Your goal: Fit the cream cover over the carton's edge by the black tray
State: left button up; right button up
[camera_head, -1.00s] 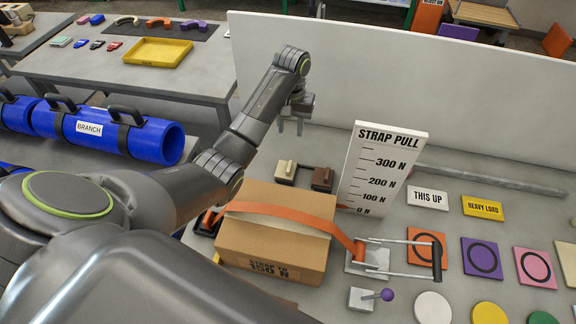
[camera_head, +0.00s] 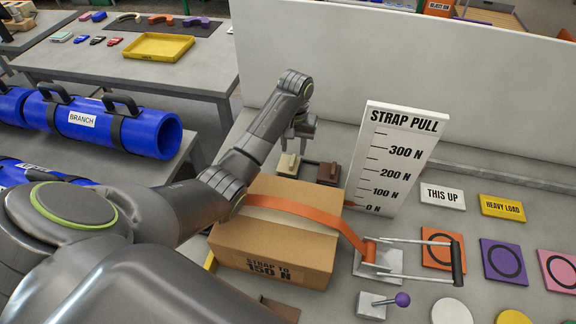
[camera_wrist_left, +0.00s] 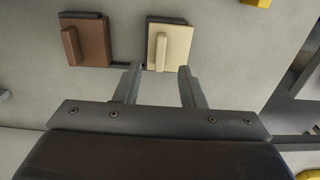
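The cream cover (camera_head: 288,165), a small block with a raised grip, sits on the black tray (camera_head: 309,163) behind the carton. It also shows in the left wrist view (camera_wrist_left: 171,43). The brown carton (camera_head: 273,245) lies in front, with an orange strap (camera_head: 300,208) across its top. My left gripper (camera_head: 294,145) hangs just above the cream cover in the head view, open and empty. In the wrist view its two fingers (camera_wrist_left: 158,75) are spread, with the cover's grip ahead between their lines and apart from them. My right gripper is not in view.
A brown cover (camera_head: 328,173) sits beside the cream one. The STRAP PULL board (camera_head: 395,160) stands upright to the right. A ratchet with a handle (camera_head: 380,258) and a purple-knobbed lever (camera_head: 385,301) are right of the carton. A white panel (camera_head: 400,80) rises behind.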

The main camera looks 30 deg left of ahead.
aim_at(293, 158)
pick_arm(q)
jog(key=shift+w+a+f+p, duration=0.1)
jog(key=shift+f+p, duration=0.25)
jog(key=shift+f, duration=0.95)
jog(key=shift+w+f+p, duration=0.1)
jog(key=shift+f+p, duration=0.2)
jog(key=shift+f, duration=1)
grip_shut()
